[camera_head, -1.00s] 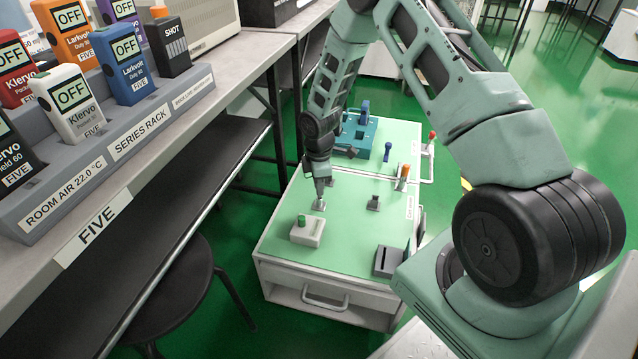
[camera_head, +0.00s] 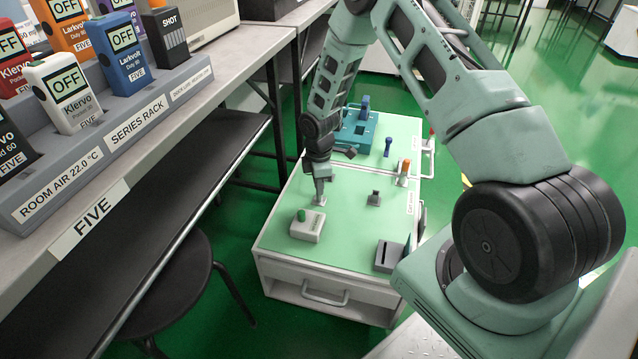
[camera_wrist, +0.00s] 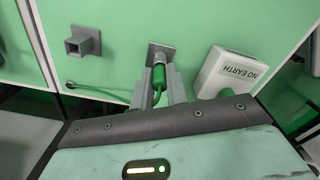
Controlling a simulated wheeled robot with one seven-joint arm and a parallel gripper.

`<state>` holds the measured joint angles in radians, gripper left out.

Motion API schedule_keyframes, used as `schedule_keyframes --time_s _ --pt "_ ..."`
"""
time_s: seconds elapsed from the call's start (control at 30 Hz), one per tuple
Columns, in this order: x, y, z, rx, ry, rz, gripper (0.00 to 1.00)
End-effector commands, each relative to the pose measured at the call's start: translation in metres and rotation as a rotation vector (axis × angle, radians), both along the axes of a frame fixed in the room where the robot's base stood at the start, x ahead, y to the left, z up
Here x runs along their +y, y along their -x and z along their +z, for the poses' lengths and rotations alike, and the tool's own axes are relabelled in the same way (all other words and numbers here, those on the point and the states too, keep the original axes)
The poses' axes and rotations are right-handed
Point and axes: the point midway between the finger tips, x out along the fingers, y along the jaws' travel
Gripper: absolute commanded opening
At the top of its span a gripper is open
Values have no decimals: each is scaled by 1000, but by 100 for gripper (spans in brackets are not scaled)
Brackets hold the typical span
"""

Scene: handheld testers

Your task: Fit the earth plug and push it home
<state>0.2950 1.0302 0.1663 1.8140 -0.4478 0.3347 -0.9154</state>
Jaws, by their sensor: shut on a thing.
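My gripper (camera_wrist: 160,88) is shut on the green earth plug (camera_wrist: 158,76), with one finger on each side. A green cable (camera_wrist: 105,94) runs from the plug to the left, ending in a small ring on the panel. The plug's far end meets a square grey socket (camera_wrist: 161,51); I cannot tell how deep it sits. In the head view my gripper (camera_head: 320,196) points down at the cart top, just behind a white box with a green knob (camera_head: 306,227). That box, marked NO EARTH (camera_wrist: 228,74), stands right of the plug in the wrist view. The plug is hidden in the head view.
A small grey square post (camera_wrist: 83,42) stands left of the socket. A dark slotted block (camera_head: 390,257) is at the cart's front right, an orange-topped lever (camera_head: 403,172) at the right edge, a teal fixture (camera_head: 358,130) behind. The bench with testers (camera_head: 125,60) is left.

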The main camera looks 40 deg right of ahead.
Motion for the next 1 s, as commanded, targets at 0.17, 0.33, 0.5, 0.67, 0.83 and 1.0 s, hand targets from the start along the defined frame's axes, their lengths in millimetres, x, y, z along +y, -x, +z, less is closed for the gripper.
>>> schedule_keyframes --time_s 0.17,0.33,0.5,0.67,0.83,1.0 --pt "0 0 -4 0 0 0 0" --pt "0 0 -3 0 0 0 0" --pt "0 0 -3 0 0 0 40" --pt "0 0 -3 0 0 0 40" --pt "0 -1 7 -2 0 0 40" --pt "0 -1 39 -4 1 0 40"
